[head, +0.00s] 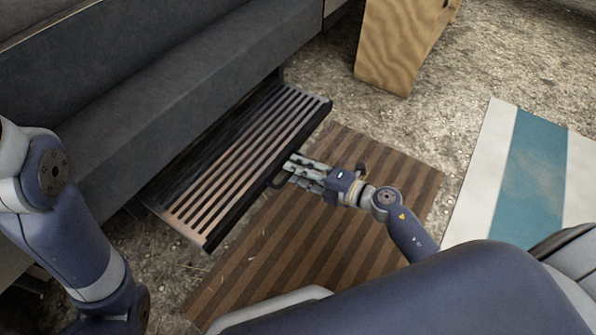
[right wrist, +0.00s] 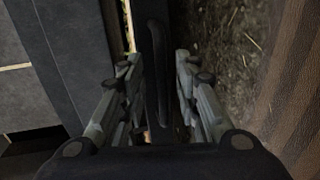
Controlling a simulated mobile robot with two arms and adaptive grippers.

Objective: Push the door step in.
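The door step (head: 245,155) is a slatted metal tread with a dark frame. It sticks out from below the grey van sill in the head view. A dark loop handle (head: 279,181) is on its outer edge. My right gripper (head: 294,170) is at that outer edge, by the handle. In the right wrist view its two fingers (right wrist: 158,62) stand apart on either side of the dark handle bar (right wrist: 158,75), with gaps showing on both sides. My left arm comes in at the left, but its gripper is out of view.
A brown striped mat (head: 330,225) lies on the gravel below and beside the step. The grey van sill (head: 170,85) runs behind the step. A wooden box-like piece (head: 390,45) stands at the top, and a white and teal mat (head: 530,165) lies to the right.

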